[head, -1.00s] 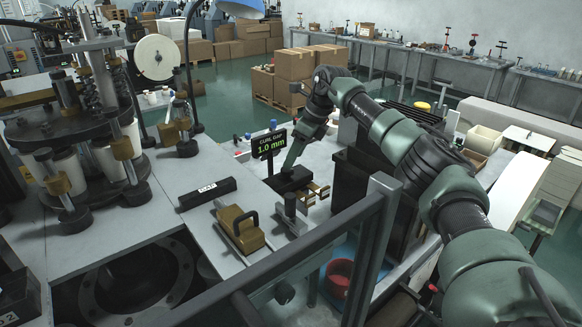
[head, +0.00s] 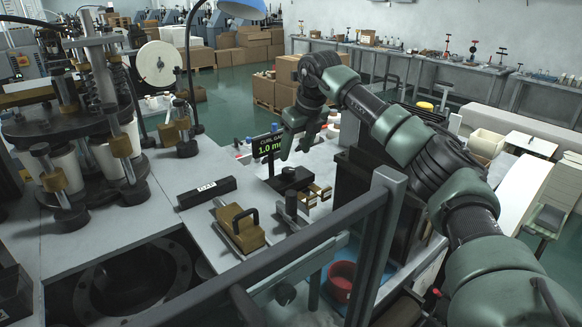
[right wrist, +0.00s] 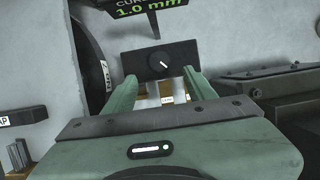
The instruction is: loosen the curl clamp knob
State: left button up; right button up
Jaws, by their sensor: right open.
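The curl clamp knob (right wrist: 160,64) is a dark dial with a white mark on a black block (right wrist: 138,68) in the right wrist view. In the head view the black block (head: 291,181) sits on the bench beside the brass clamp parts. My right gripper (head: 293,154) is open and empty above the block, pointing down. In the right wrist view its two green fingers (right wrist: 160,76) are spread apart near the knob's left and right. They appear clear of the knob. A display sign (head: 267,147) behind the block reads 1.0 mm. My left gripper is not in view.
A brass block with a black handle (head: 240,228) and a black labelled bar (head: 207,193) lie on the bench to the left. A grey frame rail (head: 350,222) crosses the foreground. A red bowl (head: 341,278) stands lower down.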

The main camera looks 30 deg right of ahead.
aim_at(289, 170)
jog(key=f+m, duration=0.1)
jog(key=f, duration=0.1)
jog(key=w+f+m+p, duration=0.1)
jog(key=f, duration=0.1)
jog(key=w+f+m+h+p, duration=0.1)
jog(key=f, duration=0.1)
jog(key=shift+w+a, duration=0.2)
jog(key=shift+w+f, duration=0.15)
jog(key=shift+f, duration=0.35)
jog(key=shift+c, duration=0.4)
grip_shut()
jog(key=shift+t, duration=0.3)
